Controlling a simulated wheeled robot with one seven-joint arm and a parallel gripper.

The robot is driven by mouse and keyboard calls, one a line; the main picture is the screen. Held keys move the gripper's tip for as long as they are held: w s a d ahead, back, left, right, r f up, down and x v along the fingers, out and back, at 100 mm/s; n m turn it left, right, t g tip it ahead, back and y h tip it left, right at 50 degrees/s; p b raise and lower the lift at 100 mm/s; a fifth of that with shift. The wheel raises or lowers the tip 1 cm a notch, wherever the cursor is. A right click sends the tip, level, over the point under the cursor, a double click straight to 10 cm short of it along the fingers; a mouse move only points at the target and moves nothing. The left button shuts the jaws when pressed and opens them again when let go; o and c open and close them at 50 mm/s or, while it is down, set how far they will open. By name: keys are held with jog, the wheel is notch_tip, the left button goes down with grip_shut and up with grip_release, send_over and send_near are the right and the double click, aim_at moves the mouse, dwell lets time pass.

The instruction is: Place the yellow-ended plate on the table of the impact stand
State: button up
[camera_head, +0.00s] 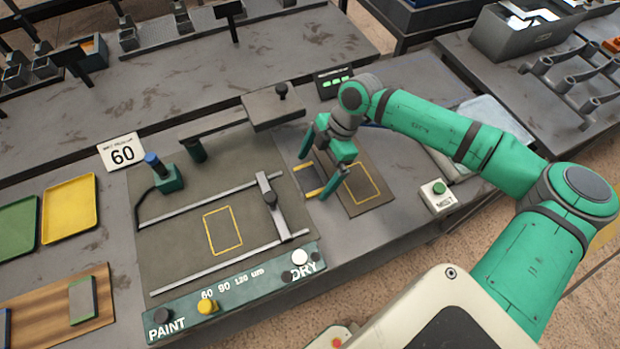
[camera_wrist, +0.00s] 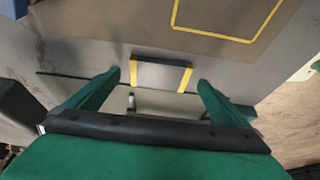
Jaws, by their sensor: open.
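The yellow-ended plate (camera_head: 309,180) is a small grey plate with a yellow strip at each end. It lies on the grey bench, just left of a dark mat with a yellow outline (camera_head: 361,183). My gripper (camera_head: 318,169) is over it, open and empty. In the wrist view the plate (camera_wrist: 160,75) shows between the open fingertips (camera_wrist: 160,79), its yellow ends facing the fingers, with a gap on each side. Its near part is hard to make out. I cannot tell for certain which fixture is the impact stand.
Left of the plate is a board with two rails, a sliding bar (camera_head: 269,193) and a yellow outline. A post-mounted arm with a grey block (camera_head: 272,106) stands behind. A button box (camera_head: 438,196) is at right. Yellow (camera_head: 69,209) and green trays are at far left.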

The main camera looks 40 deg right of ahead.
jog(key=shift+w+a+f, duration=0.1)
jog(key=shift+a+f, duration=0.15)
jog(key=shift+f, duration=0.35)
jog(key=c, duration=1.9)
jog(key=shift+d+r, duration=0.1)
jog(key=shift+r, duration=0.65)
jog(key=s+d+r, duration=0.1)
jog(key=s+r, duration=0.3)
jog(key=s+d+r, duration=0.1)
jog(key=s+r, duration=0.2)
jog(key=s, duration=0.2)
jog(key=s+d+r, duration=0.1)
jog(key=s+r, duration=0.3)
jog(key=shift+s+r, duration=0.35)
jog(key=shift+s, duration=0.05)
